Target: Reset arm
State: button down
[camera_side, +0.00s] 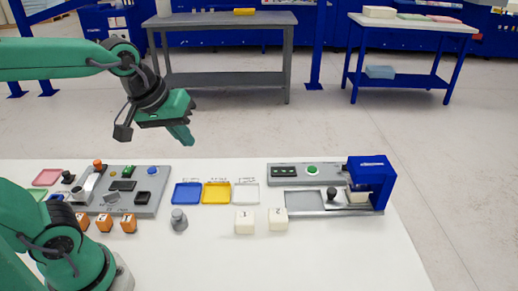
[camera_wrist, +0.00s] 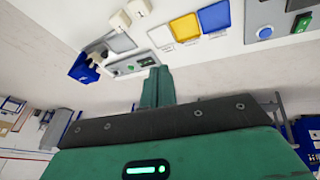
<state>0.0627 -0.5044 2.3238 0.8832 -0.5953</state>
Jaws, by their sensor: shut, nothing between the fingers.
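My gripper (camera_side: 187,139) is shut and empty, raised in the air above the far edge of the white table (camera_side: 300,262) in the side view. Its green fingers also show in the wrist view (camera_wrist: 157,84), pointing away from the camera. Two cream foam blocks, marked 1 (camera_side: 244,222) and 2 (camera_side: 278,219), stand on the table. A blue press (camera_side: 371,183) stands at the right on a grey base, with a pale block (camera_side: 357,197) under it. The press also shows in the wrist view (camera_wrist: 84,69).
Blue (camera_side: 187,193), yellow (camera_side: 216,193) and white (camera_side: 246,194) trays lie mid-table. A grey panel (camera_side: 145,210) with parts, several orange blocks (camera_side: 104,223) and a grey knob-like piece (camera_side: 179,220) are left of centre. The table's front right is clear.

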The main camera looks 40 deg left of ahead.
jog(key=s+a+f+m, duration=0.1)
jog(key=s+m, duration=0.5)
jog(key=shift+a+f+t, duration=0.25)
jog(key=shift+a+t, duration=0.05)
jog(key=shift+a, duration=0.1)
